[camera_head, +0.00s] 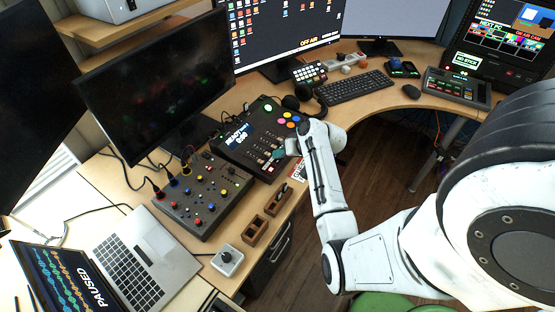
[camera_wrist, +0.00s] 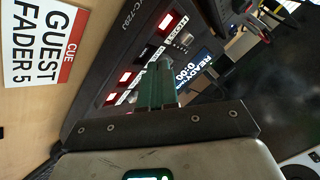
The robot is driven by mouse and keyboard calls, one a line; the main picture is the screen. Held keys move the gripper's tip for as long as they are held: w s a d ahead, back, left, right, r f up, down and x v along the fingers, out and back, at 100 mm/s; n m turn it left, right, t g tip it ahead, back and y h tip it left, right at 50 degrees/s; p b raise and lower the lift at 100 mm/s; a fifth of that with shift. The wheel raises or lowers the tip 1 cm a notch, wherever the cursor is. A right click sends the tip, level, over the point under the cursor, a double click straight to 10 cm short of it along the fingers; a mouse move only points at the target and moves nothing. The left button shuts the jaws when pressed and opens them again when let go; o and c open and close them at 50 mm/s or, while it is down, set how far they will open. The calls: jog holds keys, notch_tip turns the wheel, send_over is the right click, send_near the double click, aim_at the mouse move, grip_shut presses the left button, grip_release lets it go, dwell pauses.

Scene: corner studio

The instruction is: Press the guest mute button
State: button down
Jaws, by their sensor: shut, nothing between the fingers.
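A black console (camera_head: 232,155) with a "READY 0:00" display sits on the desk left of my arm. A card reading "CUE GUEST FADER 5" (camera_wrist: 38,45) lies beside the console. My gripper (camera_wrist: 160,72) is shut and empty, its green fingers together over the button row. It also shows in the head view (camera_head: 278,154) at the console's front edge. Contact with a button cannot be told.
A mixer with coloured knobs (camera_head: 203,194) stands left of the console. Headphones (camera_head: 303,98) lie behind the console. A laptop (camera_head: 130,262) is at the lower left.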

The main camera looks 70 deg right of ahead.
notch_tip(320, 180, up, 6)
jog(key=p, duration=0.5)
jog(key=shift+p, duration=0.3)
dwell(1.1)
